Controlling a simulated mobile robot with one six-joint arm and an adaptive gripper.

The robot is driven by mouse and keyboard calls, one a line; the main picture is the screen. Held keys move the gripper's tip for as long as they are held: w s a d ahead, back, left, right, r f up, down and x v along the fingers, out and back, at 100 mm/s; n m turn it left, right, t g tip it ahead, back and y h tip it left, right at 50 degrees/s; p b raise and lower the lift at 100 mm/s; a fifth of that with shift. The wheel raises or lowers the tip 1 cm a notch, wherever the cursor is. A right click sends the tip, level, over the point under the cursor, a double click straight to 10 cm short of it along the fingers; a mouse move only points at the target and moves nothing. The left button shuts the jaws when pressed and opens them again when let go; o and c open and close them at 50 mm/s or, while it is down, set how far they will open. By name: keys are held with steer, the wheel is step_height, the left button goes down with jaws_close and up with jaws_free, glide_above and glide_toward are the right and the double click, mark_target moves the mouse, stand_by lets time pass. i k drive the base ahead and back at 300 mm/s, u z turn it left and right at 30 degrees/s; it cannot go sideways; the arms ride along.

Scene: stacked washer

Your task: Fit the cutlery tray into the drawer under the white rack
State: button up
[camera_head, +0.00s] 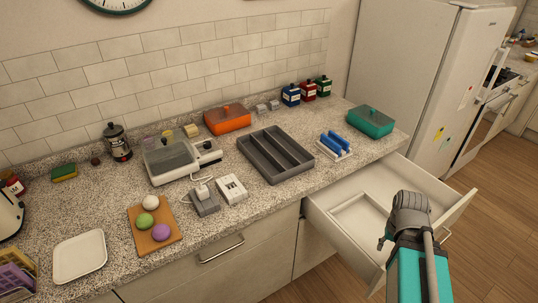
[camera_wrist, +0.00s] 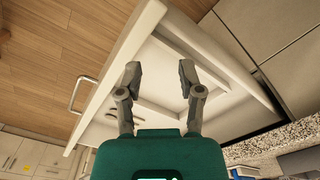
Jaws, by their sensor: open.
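The dark grey cutlery tray (camera_head: 275,155) with long compartments lies flat on the granite counter, apart from my gripper. The white rack (camera_head: 334,146), holding blue items, stands to its right near the counter's front edge. Below the rack, the white drawer (camera_head: 403,181) is pulled out; it also shows in the wrist view (camera_wrist: 120,52). A pale rectangular frame or insert (camera_head: 361,214) lies inside it at the left. My gripper (camera_wrist: 159,76) is open and empty over the drawer. In the head view my own arm hides most of the gripper.
A teal lidded box (camera_head: 370,122) stands right of the rack, and an orange one (camera_head: 228,119) behind the tray. A white socket block (camera_head: 231,189) and a glass-lidded appliance (camera_head: 170,161) stand to the left. The drawer sticks out over clear wooden floor (camera_head: 480,230).

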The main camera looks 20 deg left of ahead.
mark_target(352, 212)
steer(key=z, duration=0.1)
steer(key=i, duration=0.95)
steer(key=u, duration=0.05)
